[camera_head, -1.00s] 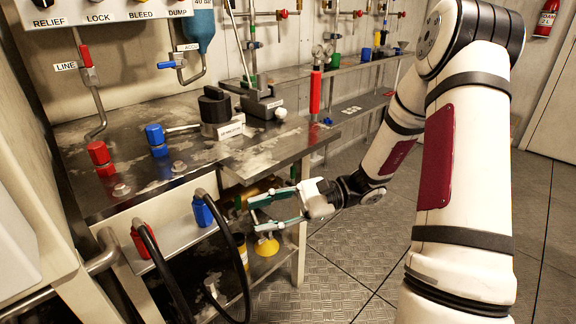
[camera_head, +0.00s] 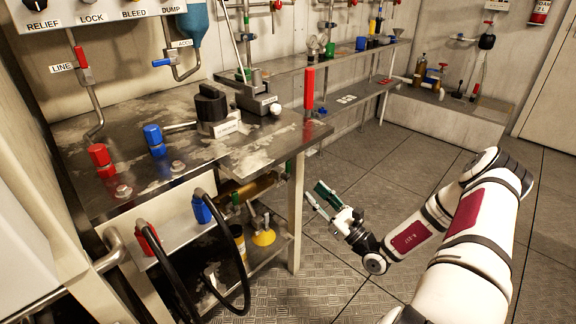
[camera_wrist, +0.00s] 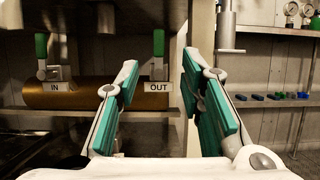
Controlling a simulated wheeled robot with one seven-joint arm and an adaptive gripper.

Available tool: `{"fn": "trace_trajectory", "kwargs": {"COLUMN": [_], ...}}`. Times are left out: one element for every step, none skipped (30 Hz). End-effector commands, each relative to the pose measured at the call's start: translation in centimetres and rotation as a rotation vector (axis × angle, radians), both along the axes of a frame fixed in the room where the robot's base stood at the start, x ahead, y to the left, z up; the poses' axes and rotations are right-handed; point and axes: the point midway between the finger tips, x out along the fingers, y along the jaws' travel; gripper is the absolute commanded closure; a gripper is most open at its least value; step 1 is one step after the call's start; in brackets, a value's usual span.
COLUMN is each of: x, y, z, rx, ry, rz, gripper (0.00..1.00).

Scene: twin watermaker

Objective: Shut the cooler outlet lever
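The cooler is a brass cylinder (camera_wrist: 95,94) on the shelf under the bench; it also shows in the head view (camera_head: 250,188). Its OUT label (camera_wrist: 158,88) is right of its IN label (camera_wrist: 57,87). The outlet lever (camera_wrist: 158,45) has a green handle that points up above OUT. The inlet lever (camera_wrist: 41,48), also green and upright, stands above IN. My gripper (camera_head: 316,196) is open and empty, outside the bench's right front leg.
A yellow funnel-shaped part (camera_head: 264,238) sits on the lower shelf. Black hoses (camera_head: 243,275) hang at the front. Floor to the right is clear.

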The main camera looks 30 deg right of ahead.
Motion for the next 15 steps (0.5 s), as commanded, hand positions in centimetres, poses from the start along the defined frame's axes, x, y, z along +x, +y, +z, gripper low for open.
{"fn": "trace_trajectory", "kwargs": {"x": [0.7, 1.1, 1.7, 2.2, 2.7, 3.4, 3.9, 4.5, 5.2, 5.7, 6.3, 6.9, 7.4, 7.9, 8.5], "y": [0.3, 0.4, 0.6, 0.7, 0.9, 1.1, 1.2, 1.4, 1.6, 1.7, 1.9, 2.1, 2.2, 2.3, 2.5], "z": [0.2, 0.4, 0.7, 0.9, 1.1, 1.4, 1.6, 1.9, 2.2, 2.4, 2.6, 3.0, 3.1, 3.3, 3.6], "rx": [-0.002, -0.002, -0.001, -0.002, -0.003, -0.003, -0.003, -0.002, -0.003, -0.003, -0.003, -0.003, -0.003, -0.004, -0.003], "ry": [-0.002, -0.003, -0.002, -0.003, -0.003, -0.003, -0.003, -0.003, -0.003, -0.002, -0.003, -0.004, -0.003, -0.002, -0.003], "rz": [0.004, 0.004, 0.005, 0.006, 0.006, 0.006, 0.006, 0.006, 0.007, 0.006, 0.006, 0.007, 0.006, 0.007, 0.006], "gripper": [0.65, 0.65, 0.65, 0.65, 0.65, 0.65, 0.65, 0.65, 0.65, 0.65, 0.65, 0.65, 0.65, 0.65, 0.65]}}
